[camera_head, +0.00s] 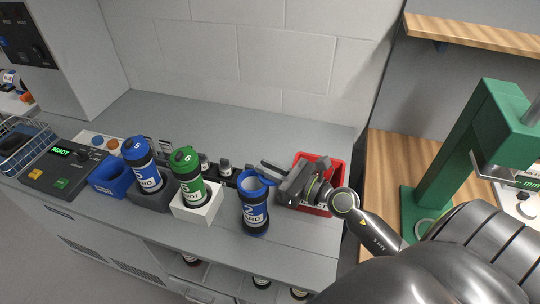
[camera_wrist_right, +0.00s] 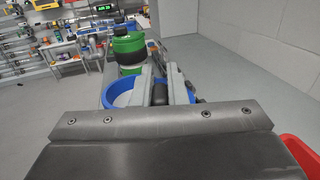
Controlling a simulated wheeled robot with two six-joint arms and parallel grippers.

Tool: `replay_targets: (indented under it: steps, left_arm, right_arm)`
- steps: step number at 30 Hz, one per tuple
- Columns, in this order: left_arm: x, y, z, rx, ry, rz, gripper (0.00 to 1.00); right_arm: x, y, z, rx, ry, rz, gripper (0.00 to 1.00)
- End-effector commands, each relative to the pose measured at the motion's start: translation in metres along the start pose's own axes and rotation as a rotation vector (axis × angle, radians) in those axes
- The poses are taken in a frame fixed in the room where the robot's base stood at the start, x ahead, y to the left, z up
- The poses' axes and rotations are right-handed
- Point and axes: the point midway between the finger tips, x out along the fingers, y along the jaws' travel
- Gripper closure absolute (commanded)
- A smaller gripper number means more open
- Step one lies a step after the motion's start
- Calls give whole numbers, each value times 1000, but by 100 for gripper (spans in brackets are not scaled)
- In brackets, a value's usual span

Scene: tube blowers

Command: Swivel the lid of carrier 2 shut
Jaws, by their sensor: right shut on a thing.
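The open carrier (camera_head: 254,217) is a dark tube with a blue label and a blue ring-shaped top, standing upright near the counter's front; its number is not readable. Its blue rim and pale open mouth also show in the right wrist view (camera_wrist_right: 118,93). My right gripper (camera_head: 270,170) reaches in from the right at the rim's height. In the wrist view its fingers (camera_wrist_right: 160,90) are shut on a small dark piece (camera_wrist_right: 160,94), apparently part of the lid, over the right side of the mouth. My left gripper is not in view.
Blue-capped carrier 5 (camera_head: 147,172) and green-capped carrier 6 (camera_head: 188,173) stand in holders to the left; the green one is close behind the rim in the wrist view. A red bin (camera_head: 335,170) lies under my right gripper. A control box (camera_head: 62,165) shows READY.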

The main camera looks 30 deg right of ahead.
Motion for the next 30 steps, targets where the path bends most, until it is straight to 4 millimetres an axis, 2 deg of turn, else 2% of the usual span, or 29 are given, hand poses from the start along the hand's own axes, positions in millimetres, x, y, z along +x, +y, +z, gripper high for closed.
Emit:
replay_targets:
  steps: [1,9,18,30]
  left_arm:
    - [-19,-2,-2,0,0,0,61]
    - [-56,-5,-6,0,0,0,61]
    - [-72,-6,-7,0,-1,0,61]
    - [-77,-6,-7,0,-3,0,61]
  right_arm:
    - [0,2,9,11,0,-38,100]
    - [1,8,6,7,0,-232,100]
    - [2,11,2,2,-1,-375,100]
    - [3,13,1,0,-2,-446,100]
